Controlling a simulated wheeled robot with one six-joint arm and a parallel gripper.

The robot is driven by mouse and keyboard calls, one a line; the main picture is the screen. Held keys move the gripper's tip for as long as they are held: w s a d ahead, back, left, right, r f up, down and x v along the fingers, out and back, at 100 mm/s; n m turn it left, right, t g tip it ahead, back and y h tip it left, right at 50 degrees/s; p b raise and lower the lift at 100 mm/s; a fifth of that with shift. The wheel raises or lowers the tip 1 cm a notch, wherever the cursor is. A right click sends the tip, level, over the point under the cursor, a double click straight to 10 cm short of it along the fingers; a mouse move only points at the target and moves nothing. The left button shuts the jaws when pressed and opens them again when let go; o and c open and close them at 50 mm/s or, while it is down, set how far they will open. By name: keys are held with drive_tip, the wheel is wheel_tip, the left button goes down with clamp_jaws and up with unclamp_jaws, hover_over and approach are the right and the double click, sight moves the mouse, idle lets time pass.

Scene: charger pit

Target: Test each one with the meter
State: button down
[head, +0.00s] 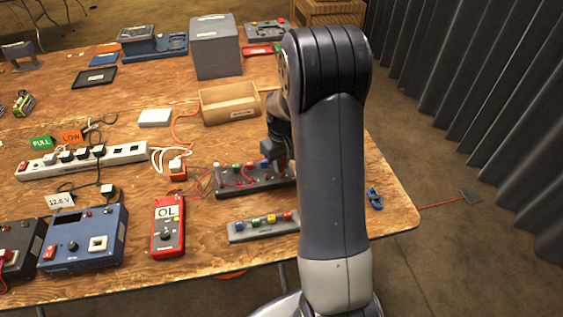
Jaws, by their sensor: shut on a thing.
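The red meter (167,225) lies at the front of the wooden table and its display reads OL. Right of it, a dark block (228,189) has several small coloured parts along its top and red leads running to it. In front of that, a grey rack (248,232) holds a row of blue, green, yellow and red pieces. My gripper (271,157) is low over the right part of the dark block, partly hidden by my arm. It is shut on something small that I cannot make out. Whether that thing touches the block is unclear.
A power strip (120,154) with plugs and FULL (41,143) and LOW (71,137) tags lies left. A blue supply box (85,238) stands front left. An open wooden tray (228,105) and a grey box (216,48) stand behind. Blue clip (375,198) lies near the right edge.

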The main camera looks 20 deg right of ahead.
drive_tip(key=shift+f+b, duration=0.4)
drive_tip(key=shift+f, duration=0.2)
idle(0.8)
drive_tip(key=c, duration=1.3)
unclamp_jaws()
drive_tip(key=shift+o, duration=0.5)
drive_tip(key=shift+o, duration=1)
drive_tip(key=shift+r, duration=0.1)
drive_tip(key=shift+r+p, duration=2.75)
drive_tip(key=shift+r, duration=0.95)
